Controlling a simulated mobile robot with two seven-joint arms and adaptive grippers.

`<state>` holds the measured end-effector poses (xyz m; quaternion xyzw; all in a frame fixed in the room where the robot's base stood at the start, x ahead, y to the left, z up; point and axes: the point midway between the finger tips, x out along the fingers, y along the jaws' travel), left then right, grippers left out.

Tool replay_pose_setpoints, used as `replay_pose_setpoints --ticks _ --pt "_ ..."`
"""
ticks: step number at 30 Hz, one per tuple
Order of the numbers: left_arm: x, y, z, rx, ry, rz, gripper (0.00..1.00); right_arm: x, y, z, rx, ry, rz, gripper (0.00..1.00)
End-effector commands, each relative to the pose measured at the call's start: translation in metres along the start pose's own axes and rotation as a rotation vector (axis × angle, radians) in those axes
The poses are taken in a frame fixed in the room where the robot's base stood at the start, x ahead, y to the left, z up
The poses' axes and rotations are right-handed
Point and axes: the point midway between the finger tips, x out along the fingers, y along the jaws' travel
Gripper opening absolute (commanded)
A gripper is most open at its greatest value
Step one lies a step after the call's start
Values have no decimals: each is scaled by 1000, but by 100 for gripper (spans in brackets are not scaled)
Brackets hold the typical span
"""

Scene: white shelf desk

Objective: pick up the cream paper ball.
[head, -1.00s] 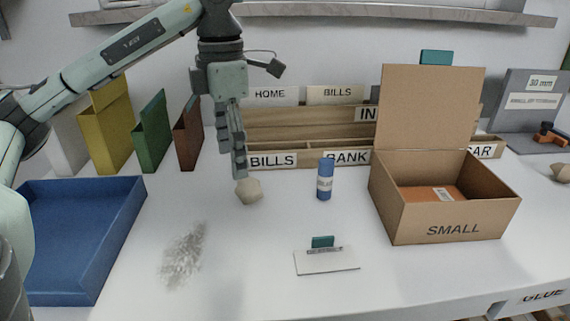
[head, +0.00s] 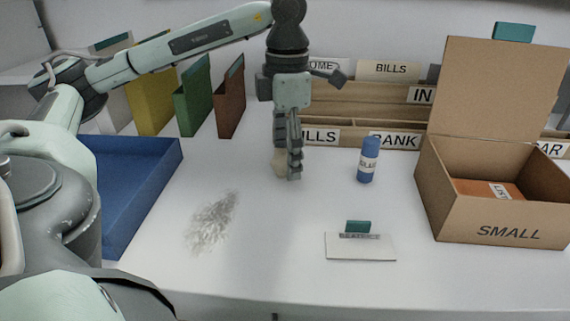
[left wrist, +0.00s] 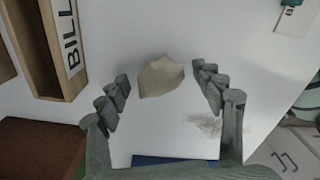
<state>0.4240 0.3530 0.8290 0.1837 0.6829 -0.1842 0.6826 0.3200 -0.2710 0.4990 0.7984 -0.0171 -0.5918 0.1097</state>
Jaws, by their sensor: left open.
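The cream paper ball (left wrist: 161,76) lies on the white desk, ahead of and between the spread fingers of my left gripper (left wrist: 164,92) in the left wrist view. The left gripper is open and empty. I cannot tell whether any finger touches the ball. My right gripper is in neither view.
A blue glue stick (head: 368,160) stands right of the gripper. A wooden sorter (head: 345,109) is behind. An open cardboard box (head: 500,229) is at right, a blue tray (head: 140,200) at left. Grey shreds (head: 212,222) and a card holder (head: 360,245) lie in front.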

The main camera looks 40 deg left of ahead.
Motion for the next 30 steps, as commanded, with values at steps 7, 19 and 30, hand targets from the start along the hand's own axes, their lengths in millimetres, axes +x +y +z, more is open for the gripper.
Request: replay_pose_setpoints --ticks 7,19,30 --pt "2 0 0 1 -1 0 67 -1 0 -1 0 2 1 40" --pt "2 0 0 1 -1 0 27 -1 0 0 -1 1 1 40" --pt "-6 0 1 1 -3 0 27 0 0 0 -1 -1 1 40"
